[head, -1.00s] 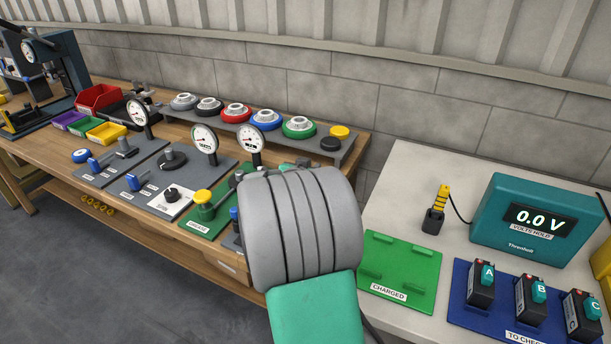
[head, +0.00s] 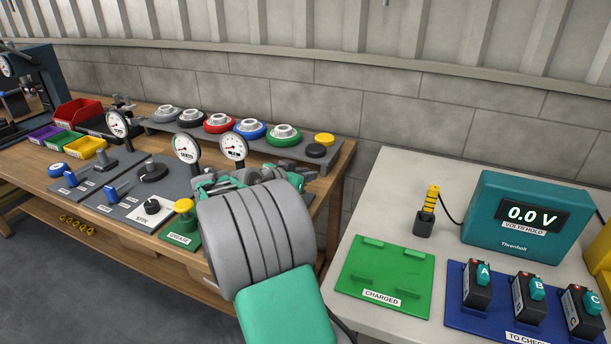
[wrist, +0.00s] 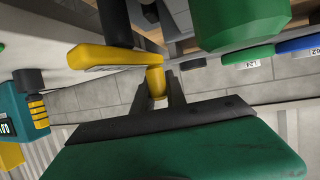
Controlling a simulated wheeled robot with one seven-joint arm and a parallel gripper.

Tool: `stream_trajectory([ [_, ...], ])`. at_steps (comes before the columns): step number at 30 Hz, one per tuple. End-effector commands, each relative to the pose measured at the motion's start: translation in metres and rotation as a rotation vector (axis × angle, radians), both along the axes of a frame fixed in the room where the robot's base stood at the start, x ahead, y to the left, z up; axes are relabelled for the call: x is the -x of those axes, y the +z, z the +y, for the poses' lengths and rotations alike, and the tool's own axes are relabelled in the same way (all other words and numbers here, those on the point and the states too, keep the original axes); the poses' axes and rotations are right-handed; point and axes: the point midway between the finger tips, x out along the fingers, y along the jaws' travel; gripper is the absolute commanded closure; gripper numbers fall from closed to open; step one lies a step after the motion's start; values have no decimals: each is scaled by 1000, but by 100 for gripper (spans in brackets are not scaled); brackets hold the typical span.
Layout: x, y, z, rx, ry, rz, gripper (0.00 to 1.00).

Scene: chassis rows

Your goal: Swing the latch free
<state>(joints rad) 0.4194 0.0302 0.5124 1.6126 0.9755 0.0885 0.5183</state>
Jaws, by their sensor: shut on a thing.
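In the wrist view, a yellow latch lever (wrist: 100,57) has a yellow upright knob (wrist: 155,80) at one end. A dark post (wrist: 115,22) stands at the lever's other part. My gripper (wrist: 158,90) has its two dark fingers on either side of the knob and is shut on it. In the head view, my grey and green arm covers the latch, and the fingertips are hidden behind it.
The wooden bench holds gauges, a yellow button on a green plate (head: 184,230), and a raised shelf with coloured caps, including a green one (head: 284,135). At right, a pale table holds a green CHARGED plate (head: 385,285), a teal voltmeter (head: 525,225) and a blue tray (head: 460,307).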

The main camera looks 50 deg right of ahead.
Motion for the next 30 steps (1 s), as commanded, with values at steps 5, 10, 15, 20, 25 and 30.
stream_trajectory([
  [5,1,-2,0,-3,-1,4,82],
  [10,1,-2,0,-2,0,2,68],
  [15,0,-1,0,-1,0,2,61],
  [20,0,0,1,-1,0,1,61],
  [25,0,9,21,-1,4,0,61],
  [30,2,22,54,-1,4,0,61],
])
